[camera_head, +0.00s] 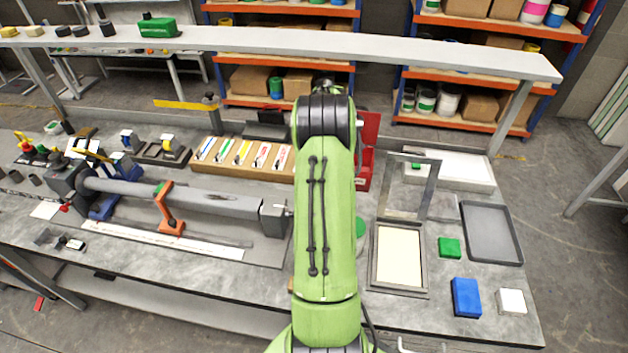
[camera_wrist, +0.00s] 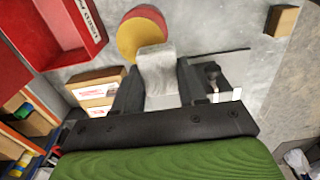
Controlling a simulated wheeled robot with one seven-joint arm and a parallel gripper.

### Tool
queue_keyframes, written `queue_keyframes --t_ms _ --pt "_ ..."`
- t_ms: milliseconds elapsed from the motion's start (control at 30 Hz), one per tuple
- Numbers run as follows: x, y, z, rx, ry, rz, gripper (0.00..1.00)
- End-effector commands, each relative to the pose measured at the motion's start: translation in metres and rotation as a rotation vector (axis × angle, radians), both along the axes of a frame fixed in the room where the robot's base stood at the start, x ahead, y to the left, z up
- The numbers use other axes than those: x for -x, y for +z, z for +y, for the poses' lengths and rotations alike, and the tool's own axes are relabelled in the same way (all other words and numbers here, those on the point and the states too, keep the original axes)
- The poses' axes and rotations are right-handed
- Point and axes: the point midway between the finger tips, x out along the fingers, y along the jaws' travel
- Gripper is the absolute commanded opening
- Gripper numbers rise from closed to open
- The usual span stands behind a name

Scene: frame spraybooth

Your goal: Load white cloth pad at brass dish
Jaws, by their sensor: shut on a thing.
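My gripper (camera_wrist: 157,82) shows in the wrist view with its two dark fingers shut on a pale, folded-looking white cloth pad (camera_wrist: 156,68). The pad sticks out past the fingertips. In the head view my green arm hides the gripper, the held pad and the dish.
A red box (camera_wrist: 58,30) lies left of the dish. Boxes with labels (camera_wrist: 96,82) stand near the left finger, a grey plate (camera_wrist: 232,68) near the right. A small brown block (camera_wrist: 281,20) is far right. A white block (camera_head: 512,301) sits by a blue one (camera_head: 466,297).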

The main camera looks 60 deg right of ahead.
Motion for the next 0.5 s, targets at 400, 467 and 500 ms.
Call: queue_keyframes --t_ms 400,467,500 --pt "-0.002 0.003 -0.031 0.0 0.006 0.002 0.17" --pt "-0.002 -0.003 -0.031 0.0 0.006 0.002 0.17" --pt "-0.002 -0.008 -0.031 0.0 0.006 0.002 0.17"
